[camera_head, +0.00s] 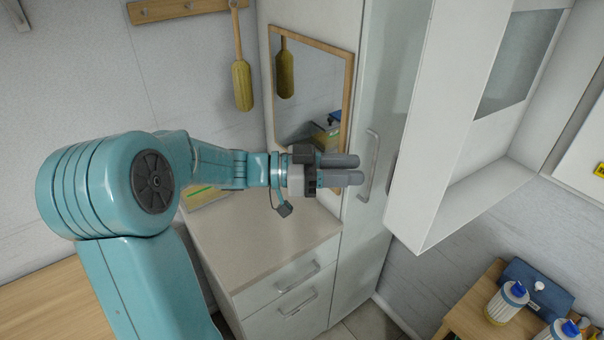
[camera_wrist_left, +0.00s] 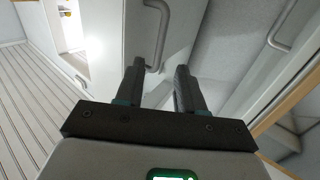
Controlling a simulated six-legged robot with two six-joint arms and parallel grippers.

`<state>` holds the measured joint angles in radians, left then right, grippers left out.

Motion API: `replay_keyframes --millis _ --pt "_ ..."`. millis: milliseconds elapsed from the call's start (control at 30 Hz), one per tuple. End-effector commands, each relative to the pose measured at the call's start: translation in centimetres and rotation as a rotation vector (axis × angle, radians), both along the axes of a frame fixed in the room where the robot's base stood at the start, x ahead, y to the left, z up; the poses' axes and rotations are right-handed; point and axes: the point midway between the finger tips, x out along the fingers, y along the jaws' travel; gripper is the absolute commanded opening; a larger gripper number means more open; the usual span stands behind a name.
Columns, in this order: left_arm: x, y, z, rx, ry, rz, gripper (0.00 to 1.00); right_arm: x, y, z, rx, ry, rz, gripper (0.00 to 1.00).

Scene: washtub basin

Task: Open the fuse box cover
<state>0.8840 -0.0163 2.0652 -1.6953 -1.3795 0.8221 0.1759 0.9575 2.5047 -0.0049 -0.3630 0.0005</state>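My left gripper (camera_head: 350,169) is open, its two dark fingers apart with nothing seen between them. The fingers also show apart in the left wrist view (camera_wrist_left: 157,85). The fingertips point at a grey vertical bar handle (camera_head: 370,165) on a tall pale cabinet door (camera_head: 390,80). The handle shows just beyond the fingertips in the wrist view (camera_wrist_left: 164,35); I cannot tell whether they touch. No fuse box is clearly identifiable. A pale surface with a yellow label (camera_head: 599,170) is cut off at the right edge. My right gripper is not in view.
A white wall unit (camera_head: 435,130) with a grey window projects right of the handle. A low drawer counter (camera_head: 265,240) lies below my left arm. Bottles stand on a wooden table (camera_head: 470,315) at lower right.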

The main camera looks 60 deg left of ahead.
Motion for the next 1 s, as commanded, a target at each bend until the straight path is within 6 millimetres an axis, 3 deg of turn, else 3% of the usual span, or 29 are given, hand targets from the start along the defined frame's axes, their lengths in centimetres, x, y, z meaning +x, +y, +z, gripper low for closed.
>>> replay_keyframes --millis 200,400,1000 --pt "-4.5 3.2 -0.3 0.002 0.002 0.006 0.38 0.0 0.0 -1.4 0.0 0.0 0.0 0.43" --pt "-6.8 4.7 -0.2 0.0 0.004 0.002 0.38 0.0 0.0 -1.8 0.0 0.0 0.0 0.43" --pt "-7.3 5.0 -0.1 -0.001 0.003 -0.001 0.38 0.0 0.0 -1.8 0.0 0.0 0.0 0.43"
